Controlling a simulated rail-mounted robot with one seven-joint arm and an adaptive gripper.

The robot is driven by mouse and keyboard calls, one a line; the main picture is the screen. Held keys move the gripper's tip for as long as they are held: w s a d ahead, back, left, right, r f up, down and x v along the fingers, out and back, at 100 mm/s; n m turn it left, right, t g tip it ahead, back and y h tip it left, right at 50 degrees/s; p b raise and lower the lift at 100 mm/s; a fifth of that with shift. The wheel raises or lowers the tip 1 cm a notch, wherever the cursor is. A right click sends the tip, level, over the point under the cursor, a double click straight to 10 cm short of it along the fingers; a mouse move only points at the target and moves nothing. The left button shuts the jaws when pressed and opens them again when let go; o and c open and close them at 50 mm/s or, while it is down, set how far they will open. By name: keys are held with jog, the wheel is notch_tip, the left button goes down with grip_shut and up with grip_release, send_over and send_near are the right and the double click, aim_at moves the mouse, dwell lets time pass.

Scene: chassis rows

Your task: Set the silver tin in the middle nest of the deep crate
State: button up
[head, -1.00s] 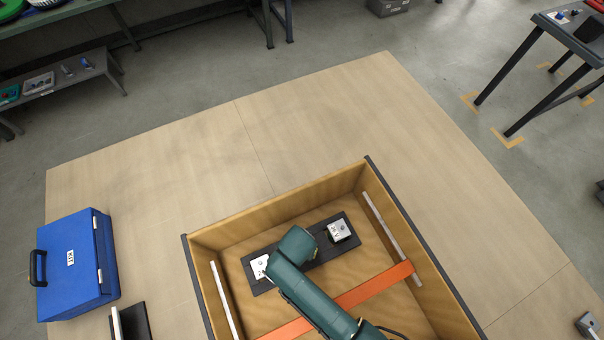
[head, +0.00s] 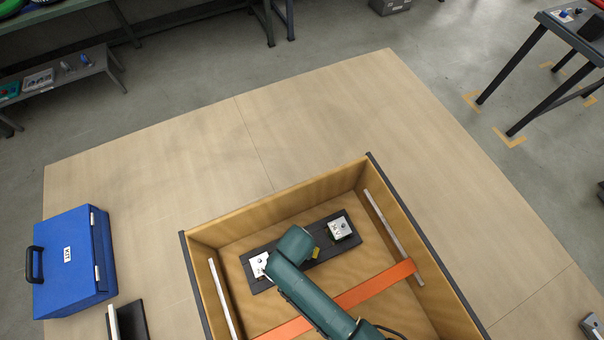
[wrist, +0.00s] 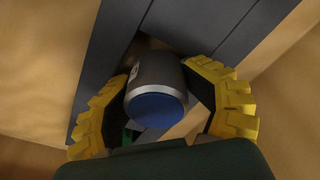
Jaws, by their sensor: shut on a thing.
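The silver tin (wrist: 158,72) is a grey metal cylinder with a blue end, seen in the wrist view. My gripper (wrist: 164,88) has its yellow fingers closed on the tin's two sides. The tin is over the dark nest strip (wrist: 225,28); I cannot tell whether it touches it. In the head view the deep crate (head: 408,222) is a wooden box with dark rims, and the black nest strip (head: 262,286) lies on its floor. My arm hides the strip's middle and the tin there; a bit of yellow finger shows beside the arm.
An orange band (head: 375,287) crosses the crate. Pale rails (head: 393,236) run along its sides. A blue case (head: 72,262) stands left, outside the crate.

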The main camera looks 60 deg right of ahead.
jog(key=o, duration=1.4)
jog(key=shift+s+a+f, duration=0.15)
jog(key=shift+s+f, duration=0.1)
jog(key=shift+f, duration=0.2)
jog(key=shift+s+a+f, duration=0.15)
jog(key=shift+s+f, duration=0.05)
jog(key=shift+f, duration=0.25)
jog(key=shift+c, duration=0.2)
jog(key=r, duration=0.9)
jog(key=w+a+r, duration=0.1)
jog(key=r, duration=0.3)
jog(key=shift+r, duration=0.25)
